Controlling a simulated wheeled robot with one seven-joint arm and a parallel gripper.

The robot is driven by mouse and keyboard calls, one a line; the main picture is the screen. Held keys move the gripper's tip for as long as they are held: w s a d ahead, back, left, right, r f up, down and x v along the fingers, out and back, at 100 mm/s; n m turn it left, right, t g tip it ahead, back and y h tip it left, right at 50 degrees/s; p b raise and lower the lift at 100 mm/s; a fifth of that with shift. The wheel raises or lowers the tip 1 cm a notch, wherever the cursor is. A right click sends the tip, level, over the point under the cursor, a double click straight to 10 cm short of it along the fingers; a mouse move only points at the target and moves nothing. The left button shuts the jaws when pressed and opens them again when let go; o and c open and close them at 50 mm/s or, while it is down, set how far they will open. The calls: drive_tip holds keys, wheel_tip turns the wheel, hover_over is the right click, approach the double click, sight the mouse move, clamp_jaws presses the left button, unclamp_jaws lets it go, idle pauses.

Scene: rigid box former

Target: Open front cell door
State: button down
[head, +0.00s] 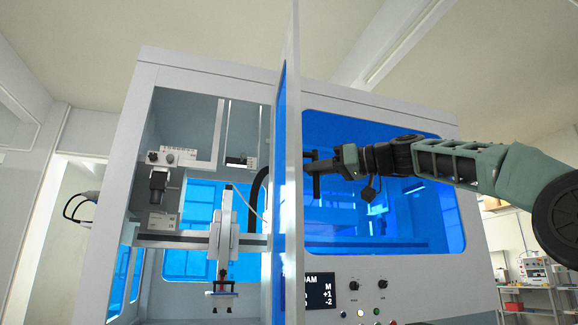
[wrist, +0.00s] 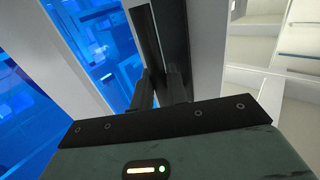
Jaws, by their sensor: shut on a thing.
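The front cell door (head: 294,130) stands swung out from the box former, seen nearly edge-on in the head view. Its white frame and blue pane face sideways, and the left front opening beside it is uncovered. My gripper (head: 312,168) reaches in from the right and meets the door's right-hand side. In the wrist view my gripper (wrist: 160,88) has its dark fingers shut on a long dark door handle (wrist: 148,35) beside the white frame. The fingertips' exact contact is partly hidden.
The box former's cabinet (head: 385,115) has a fixed blue window (head: 430,215) behind my arm. A control panel with a screen (head: 320,290) and knobs sits below it. Inside the opening hangs a white vertical mechanism (head: 222,235). A shelf with equipment (head: 535,272) stands far right.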

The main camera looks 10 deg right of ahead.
drive_tip(key=w+d+n+g+y+p, duration=0.1)
drive_tip(key=d+n+g+p, duration=0.1)
drive_tip(key=d+p, duration=0.3)
drive_tip(key=w+d+n+g+y+p, duration=0.2)
drive_tip(key=d+p, duration=0.4)
drive_tip(key=d, duration=0.6)
drive_tip(key=shift+w+g, duration=0.3)
drive_tip(key=shift+g, duration=0.4)
drive_tip(key=c, duration=1.5)
unclamp_jaws()
drive_tip(key=shift+w, duration=0.1)
drive_tip(key=shift+o, duration=0.2)
